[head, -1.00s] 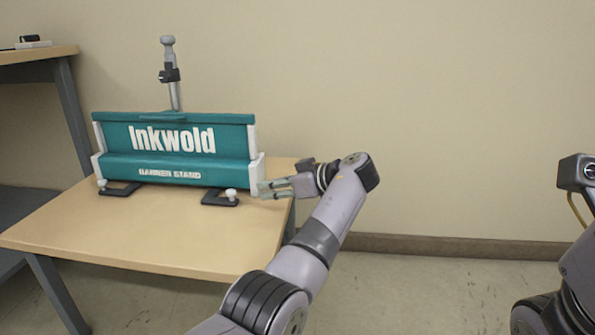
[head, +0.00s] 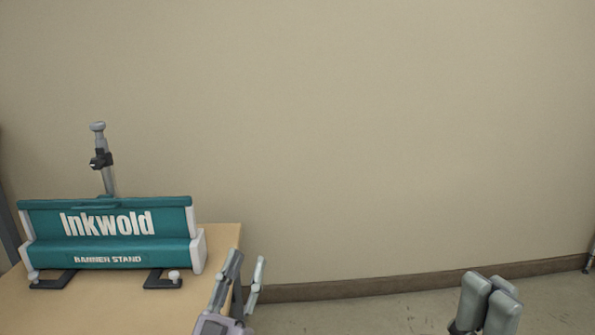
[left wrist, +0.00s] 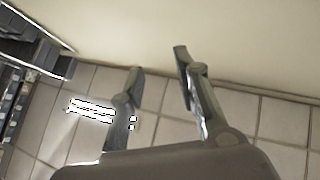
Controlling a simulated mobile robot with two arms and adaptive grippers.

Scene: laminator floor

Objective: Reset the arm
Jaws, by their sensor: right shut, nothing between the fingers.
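My right gripper (head: 488,284) is at the bottom right of the head view, fingers up and together, holding nothing. Both grippers are clear of the teal Inkwold banner stand (head: 120,248), which stands upright on the table at the left.
The light wooden table (head: 150,305) fills the lower left. A grey post with a black clamp (head: 102,160) rises behind the stand. Dark shelving (left wrist: 35,50) shows at left in the left wrist view.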

